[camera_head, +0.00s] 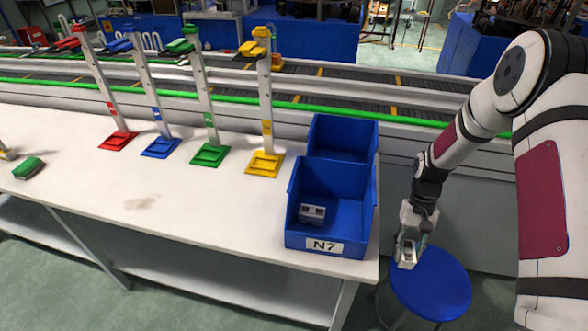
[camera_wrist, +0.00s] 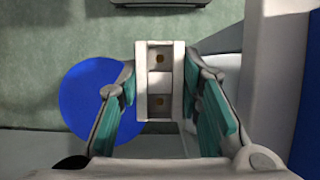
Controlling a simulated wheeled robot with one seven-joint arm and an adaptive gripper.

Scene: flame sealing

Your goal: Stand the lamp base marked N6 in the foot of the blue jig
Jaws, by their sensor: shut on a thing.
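My gripper (camera_head: 409,243) is off the right end of the table, above a round blue stool. In the wrist view my gripper (camera_wrist: 160,105) is shut on a pale lamp base (camera_wrist: 159,129), with a finger on each side. The blue jig (camera_head: 161,147) stands on the table, a post with a blue foot, between the red and green jigs. Nothing stands in its foot.
Red (camera_head: 118,141), green (camera_head: 210,154) and yellow (camera_head: 264,163) jigs stand in the row. Two blue bins are at the table's right end; the front bin (camera_head: 345,233), labelled N7, holds a grey part (camera_head: 312,214). A green-topped block (camera_head: 28,168) lies left. The table's front is clear.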

